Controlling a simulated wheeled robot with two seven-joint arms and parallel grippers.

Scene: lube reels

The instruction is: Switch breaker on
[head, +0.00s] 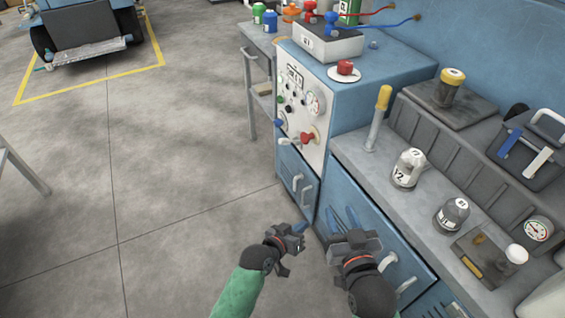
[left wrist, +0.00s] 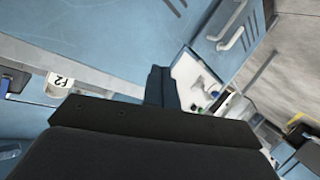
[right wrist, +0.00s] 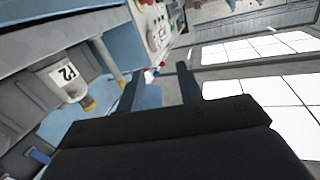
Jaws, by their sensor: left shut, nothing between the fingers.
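I cannot tell which handle is the breaker. The panel shows partly in the right wrist view (right wrist: 157,28). My left gripper (head: 301,227) is shut and empty, below and in front of the panel and apart from it; its fingers meet in the left wrist view (left wrist: 161,80). My right gripper (head: 343,216) is open and empty in front of the bench; its fingers stand apart in the right wrist view (right wrist: 158,82).
A grey box (head: 327,42) and a red button on a white base (head: 345,69) sit on the cabinet top. The bench at right holds a yellow-topped lever (head: 379,115) and labelled jars (head: 408,168).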

